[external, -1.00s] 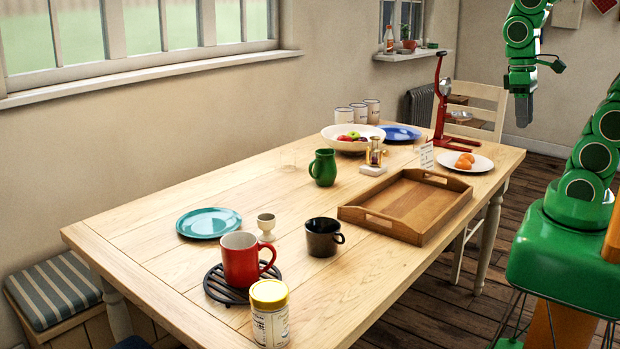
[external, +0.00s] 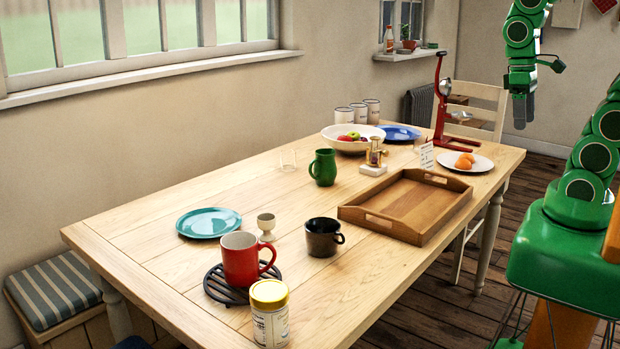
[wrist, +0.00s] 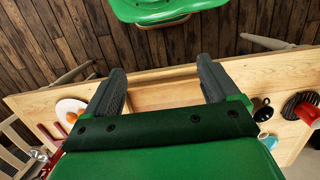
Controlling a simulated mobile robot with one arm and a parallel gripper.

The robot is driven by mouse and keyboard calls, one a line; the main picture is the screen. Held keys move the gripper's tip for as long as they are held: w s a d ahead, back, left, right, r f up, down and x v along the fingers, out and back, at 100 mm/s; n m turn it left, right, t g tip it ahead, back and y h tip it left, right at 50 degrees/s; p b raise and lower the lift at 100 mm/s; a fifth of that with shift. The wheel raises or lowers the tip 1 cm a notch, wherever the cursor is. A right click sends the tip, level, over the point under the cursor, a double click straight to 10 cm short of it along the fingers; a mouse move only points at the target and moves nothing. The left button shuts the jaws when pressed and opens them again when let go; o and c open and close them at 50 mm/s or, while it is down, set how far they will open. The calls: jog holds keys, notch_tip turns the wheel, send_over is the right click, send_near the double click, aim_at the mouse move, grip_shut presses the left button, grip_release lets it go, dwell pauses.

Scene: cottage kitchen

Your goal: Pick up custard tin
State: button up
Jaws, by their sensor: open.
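The custard tin (external: 270,314) looks like the pale tin with a yellow lid and printed label. It stands upright at the near end of the table (external: 330,285), in front of the red mug (external: 242,260). I cannot make it out in the wrist view. My gripper (external: 523,110) hangs pointing down at the far right, high and well away from the tin. In the wrist view my gripper (wrist: 161,85) is open, its two fingers apart with nothing between them.
The red mug sits on a black trivet (external: 222,290) close to the tin. A black mug (external: 322,238), egg cup (external: 266,224) and teal plate (external: 208,223) stand behind. A wooden tray (external: 372,222) lies at the table's right side. The front right tabletop is clear.

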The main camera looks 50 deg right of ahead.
jog(key=shift+o, duration=0.8)
jog(key=shift+r, duration=0.1)
